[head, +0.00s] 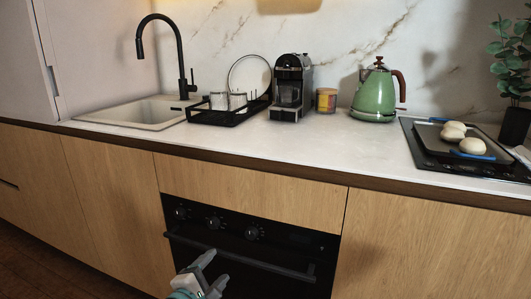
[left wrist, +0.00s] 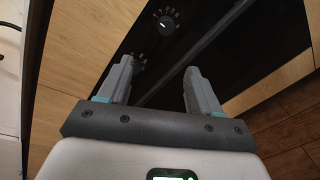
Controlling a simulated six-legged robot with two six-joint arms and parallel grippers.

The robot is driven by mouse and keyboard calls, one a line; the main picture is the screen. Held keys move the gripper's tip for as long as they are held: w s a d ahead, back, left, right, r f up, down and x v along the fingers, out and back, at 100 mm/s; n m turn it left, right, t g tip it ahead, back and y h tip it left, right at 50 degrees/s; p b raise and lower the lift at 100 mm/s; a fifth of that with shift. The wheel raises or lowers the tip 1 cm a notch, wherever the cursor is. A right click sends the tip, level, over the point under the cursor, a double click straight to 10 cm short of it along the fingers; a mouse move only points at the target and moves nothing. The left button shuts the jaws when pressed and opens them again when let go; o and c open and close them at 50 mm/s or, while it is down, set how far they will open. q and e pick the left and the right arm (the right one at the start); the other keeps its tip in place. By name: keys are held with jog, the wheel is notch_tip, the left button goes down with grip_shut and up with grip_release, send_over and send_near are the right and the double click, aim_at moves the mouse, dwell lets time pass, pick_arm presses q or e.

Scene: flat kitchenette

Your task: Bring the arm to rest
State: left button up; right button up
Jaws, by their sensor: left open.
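My left gripper (head: 212,272) shows at the bottom of the head view, low in front of the black oven (head: 250,245). In the left wrist view its two grey fingers (left wrist: 158,85) stand apart with nothing between them. The oven front and its handle (left wrist: 205,48) lie beyond the fingers there. I cannot tell whether a finger touches the oven. My right gripper is not in view.
The counter (head: 290,140) above carries a sink (head: 135,112), a black dish rack (head: 215,115), a coffee machine (head: 290,85), a jar (head: 326,100), a green kettle (head: 374,97) and a tray with buns (head: 453,133) on a hob. Wooden cabinets flank the oven.

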pick_arm(q)
jog(key=s+f+m+g+p, duration=0.2)
jog(key=s+m+g+p, duration=0.5)
jog(key=s+p, duration=0.5)
jog(key=s+d+f+m+g+y+p, duration=0.1)
jog(key=s+f+m+g+p, duration=0.2)
jog(key=s+m+g+p, duration=0.5)
jog(key=s+m+p, duration=0.2)
jog(key=s+p, duration=0.2)
jog(key=s, duration=0.6)
jog(key=shift+d+m, duration=0.2)
jog(key=shift+m, duration=0.2)
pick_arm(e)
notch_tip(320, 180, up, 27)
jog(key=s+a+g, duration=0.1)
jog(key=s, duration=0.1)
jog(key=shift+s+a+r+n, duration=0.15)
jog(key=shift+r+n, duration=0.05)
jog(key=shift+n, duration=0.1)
pick_arm(q)
jog(key=shift+f, duration=0.1)
